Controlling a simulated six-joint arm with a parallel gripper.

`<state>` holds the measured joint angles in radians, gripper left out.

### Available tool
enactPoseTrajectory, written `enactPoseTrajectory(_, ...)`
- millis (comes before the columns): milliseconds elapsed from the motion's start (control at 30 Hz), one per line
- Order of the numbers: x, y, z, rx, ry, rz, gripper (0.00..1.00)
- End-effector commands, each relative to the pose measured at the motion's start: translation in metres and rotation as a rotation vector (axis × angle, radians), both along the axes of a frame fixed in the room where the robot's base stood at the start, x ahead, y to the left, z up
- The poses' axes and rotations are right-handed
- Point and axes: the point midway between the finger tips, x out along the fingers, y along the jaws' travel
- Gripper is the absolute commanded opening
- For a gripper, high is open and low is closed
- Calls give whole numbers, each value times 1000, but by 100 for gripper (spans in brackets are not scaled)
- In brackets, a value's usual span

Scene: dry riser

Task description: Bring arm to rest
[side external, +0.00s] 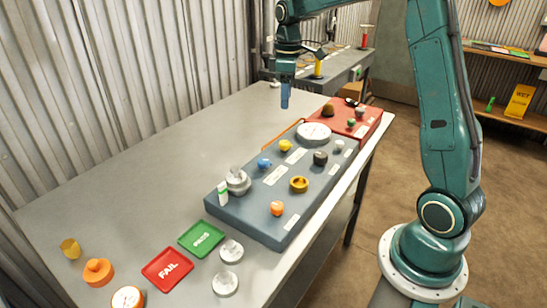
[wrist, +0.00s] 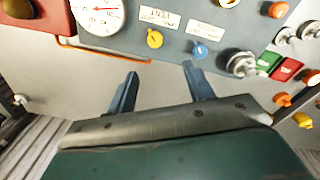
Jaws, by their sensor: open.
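My gripper (side external: 285,97) hangs pointing down above the far back part of the grey table (side external: 120,170), with clear air beneath it. In the wrist view my gripper (wrist: 157,90) shows two blue fingers spread apart with nothing between them. The fingers are over bare table beside the blue-grey panel (side external: 247,207), which carries a dial gauge, several coloured knobs and white labels. The panel also shows in the wrist view (wrist: 185,15), past the fingertips.
A red box (side external: 367,127) with knobs stands at the panel's far end. A green PASS plate (side external: 201,239), a red FAIL plate (side external: 167,269), metal fittings (side external: 231,251) and orange caps (side external: 98,272) lie at the near end. The table's left side is clear.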

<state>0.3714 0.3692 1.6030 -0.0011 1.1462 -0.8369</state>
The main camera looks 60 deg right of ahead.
Motion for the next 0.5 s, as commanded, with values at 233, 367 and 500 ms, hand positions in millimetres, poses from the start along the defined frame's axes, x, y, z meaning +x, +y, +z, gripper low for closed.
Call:
enactPoseTrajectory(233, -28, 35, 32, -16, -65, -57, 52)
enactPoseTrajectory(367, -47, 55, 47, -22, -107, -98, 52)
enactPoseTrajectory(500, -71, 75, 60, -22, -150, -141, 52)
